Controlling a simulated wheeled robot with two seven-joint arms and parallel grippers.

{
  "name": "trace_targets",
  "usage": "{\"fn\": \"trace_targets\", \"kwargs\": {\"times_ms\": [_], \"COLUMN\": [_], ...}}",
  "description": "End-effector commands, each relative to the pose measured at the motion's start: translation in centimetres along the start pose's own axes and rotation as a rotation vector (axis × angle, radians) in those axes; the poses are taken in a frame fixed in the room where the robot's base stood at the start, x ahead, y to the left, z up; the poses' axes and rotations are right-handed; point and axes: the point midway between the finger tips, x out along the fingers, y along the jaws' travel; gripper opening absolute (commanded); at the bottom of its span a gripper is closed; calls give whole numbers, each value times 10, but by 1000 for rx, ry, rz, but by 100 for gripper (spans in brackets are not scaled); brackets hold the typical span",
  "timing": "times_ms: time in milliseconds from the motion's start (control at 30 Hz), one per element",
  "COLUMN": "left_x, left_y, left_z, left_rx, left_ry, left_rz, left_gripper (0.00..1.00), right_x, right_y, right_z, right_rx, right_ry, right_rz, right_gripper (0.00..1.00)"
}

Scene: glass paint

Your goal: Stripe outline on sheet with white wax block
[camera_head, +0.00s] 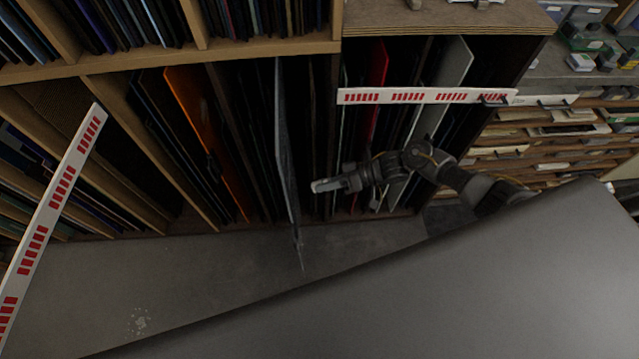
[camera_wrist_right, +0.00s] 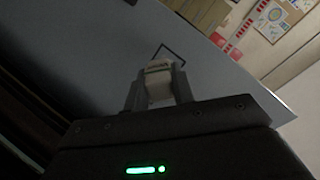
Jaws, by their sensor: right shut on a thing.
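My right gripper (camera_head: 338,184) reaches in from the right and is shut on the white wax block (camera_wrist_right: 158,78), which sits between its fingers in the right wrist view. A grey sheet (camera_head: 284,150) stands on edge, pulled partly out of the rack, just left of the gripper. In the right wrist view the sheet (camera_wrist_right: 95,60) fills much of the picture. A dark angular outline (camera_wrist_right: 172,50) shows on it just beyond the block, which covers part of it. I cannot tell whether the block touches the sheet. My left gripper is not in view.
Wooden racks (camera_head: 270,48) hold several upright sheets, including an orange one (camera_head: 205,125) and a red one (camera_head: 376,80). Red-and-white marked strips (camera_head: 62,190) cross the left and the upper right. A cluttered shelf (camera_head: 570,130) stands at right. Grey floor (camera_head: 200,280) is clear.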

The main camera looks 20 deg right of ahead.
Motion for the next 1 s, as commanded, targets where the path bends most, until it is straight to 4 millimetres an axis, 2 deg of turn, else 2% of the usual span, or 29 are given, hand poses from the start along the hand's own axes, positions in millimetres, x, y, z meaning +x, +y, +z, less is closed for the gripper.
{"fn": "trace_targets", "kwargs": {"times_ms": [367, 733, 1000], "left_x": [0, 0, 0], "left_y": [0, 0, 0], "left_z": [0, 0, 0], "left_rx": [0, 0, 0], "left_ry": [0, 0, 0], "left_rz": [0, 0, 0], "left_gripper": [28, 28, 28], "right_x": [-2, -28, -29], "right_y": [1, 8, 8], "right_z": [0, 7, 7], "right_rx": [0, 0, 0], "right_ry": [0, 0, 0], "right_rz": [1, 2, 1], "right_gripper": [2, 2, 2]}}
